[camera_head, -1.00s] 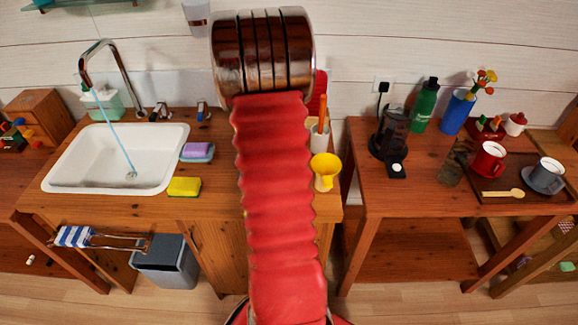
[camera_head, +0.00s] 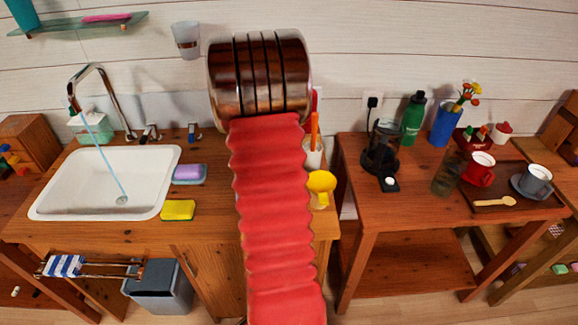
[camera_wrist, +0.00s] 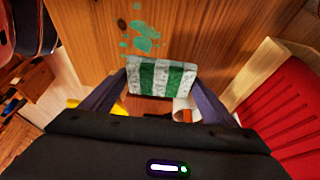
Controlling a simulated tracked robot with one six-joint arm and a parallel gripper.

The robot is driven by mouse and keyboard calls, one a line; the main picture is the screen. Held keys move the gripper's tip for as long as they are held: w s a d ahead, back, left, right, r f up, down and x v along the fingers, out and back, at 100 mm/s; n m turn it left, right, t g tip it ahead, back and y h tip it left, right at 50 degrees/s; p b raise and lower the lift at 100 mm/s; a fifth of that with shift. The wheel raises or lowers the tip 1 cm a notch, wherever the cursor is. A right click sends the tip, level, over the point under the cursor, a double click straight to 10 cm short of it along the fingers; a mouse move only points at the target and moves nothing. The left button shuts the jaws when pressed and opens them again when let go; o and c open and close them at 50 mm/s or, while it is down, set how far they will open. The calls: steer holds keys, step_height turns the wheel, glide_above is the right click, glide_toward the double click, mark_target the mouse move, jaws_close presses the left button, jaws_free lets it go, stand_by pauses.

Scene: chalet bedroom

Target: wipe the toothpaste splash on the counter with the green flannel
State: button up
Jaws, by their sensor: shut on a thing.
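In the wrist view my gripper (camera_wrist: 158,100) is shut on the green flannel (camera_wrist: 161,78), a folded cloth with green and white stripes. The toothpaste splash (camera_wrist: 143,38) is a teal patch with small drops on the brown wood, just beyond the flannel's far edge. A narrow strip of wood shows between them in the picture; I cannot tell the flannel's height above the surface. In the head view the wooden counter (camera_head: 205,232) holds the sink, and my red arm hides the splash, the flannel and my gripper.
On the counter are a white sink (camera_head: 100,180) with running water, a yellow sponge (camera_head: 178,210), a purple soap (camera_head: 189,172) and a yellow cup-like thing (camera_head: 321,183). A red ribbed thing (camera_wrist: 285,115) stands close at right in the wrist view. A side table (camera_head: 390,210) carries mugs and bottles.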

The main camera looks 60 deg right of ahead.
steer(key=shift+r, duration=1.1)
